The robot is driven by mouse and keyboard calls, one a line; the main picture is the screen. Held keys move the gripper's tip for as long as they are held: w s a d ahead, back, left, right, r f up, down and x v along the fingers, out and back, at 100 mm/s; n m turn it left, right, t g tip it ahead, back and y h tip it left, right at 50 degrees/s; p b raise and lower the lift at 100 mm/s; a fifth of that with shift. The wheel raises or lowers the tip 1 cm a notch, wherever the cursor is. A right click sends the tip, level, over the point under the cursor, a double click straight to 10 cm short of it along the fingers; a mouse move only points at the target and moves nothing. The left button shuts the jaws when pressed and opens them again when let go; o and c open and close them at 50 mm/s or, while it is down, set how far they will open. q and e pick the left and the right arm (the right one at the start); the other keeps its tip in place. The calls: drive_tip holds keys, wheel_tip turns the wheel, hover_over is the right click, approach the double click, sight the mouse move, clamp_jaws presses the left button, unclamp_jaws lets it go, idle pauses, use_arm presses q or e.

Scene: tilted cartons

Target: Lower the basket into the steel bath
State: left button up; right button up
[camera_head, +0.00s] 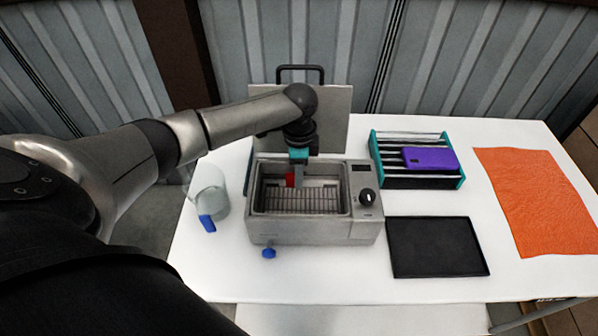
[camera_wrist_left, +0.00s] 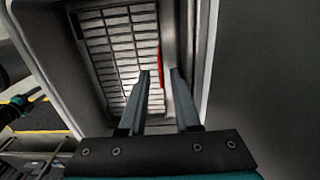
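The steel bath (camera_head: 280,228) stands on the white table with its top open; its inner wall also shows in the wrist view (camera_wrist_left: 86,70). The wire basket (camera_head: 305,203) is inside the bath's opening, and its grid fills much of the wrist view (camera_wrist_left: 112,50). I cannot tell whether it rests on the bottom. A red part (camera_head: 290,180), perhaps the basket's grip, is by my left gripper (camera_head: 298,182). In the wrist view the fingers (camera_wrist_left: 160,75) are apart, with a thin red strip between or just beyond their tips. My right gripper is not recognisable in either view.
The raised lid (camera_head: 335,110) stands behind the bath. A clear jug (camera_head: 208,182) with a blue handle is left. A teal-ended rack (camera_head: 400,181) bearing a purple block (camera_head: 430,158), a black tray (camera_head: 437,247) and an orange cloth (camera_head: 540,200) are right. The front table strip is clear.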

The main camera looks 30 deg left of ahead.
use_arm(q)
wheel_tip(320, 180, up, 15)
drive_tip(key=p, duration=0.1)
idle(0.4)
idle(0.4)
